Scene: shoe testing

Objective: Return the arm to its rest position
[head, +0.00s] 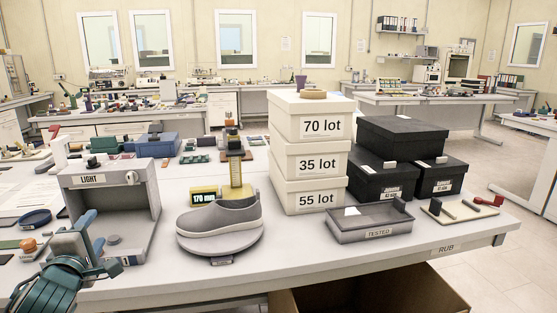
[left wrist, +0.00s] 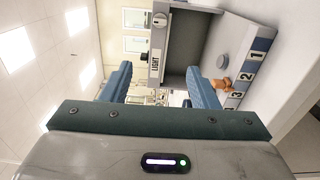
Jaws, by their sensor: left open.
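My left gripper (head: 78,242) is at the lower left of the head view, at the front left of the bench, in front of the grey LIGHT box. In the left wrist view its two blue fingers (left wrist: 160,85) stand apart with nothing between them. The open LIGHT box (left wrist: 188,45) and its numbered edge show beyond them. My left arm (head: 55,288) comes in at the bottom left corner. A grey shoe (head: 222,217) rests on a round grey stand (head: 225,249), to the right of the gripper and apart from it. My right gripper is not in view.
The LIGHT box (head: 110,205) stands close behind the left gripper. A yellow gauge (head: 236,175) is behind the shoe. Stacked white lot boxes (head: 311,160), black boxes (head: 400,150) and a TESTED tray (head: 372,228) fill the right. An open carton (head: 380,293) is below the bench's front edge.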

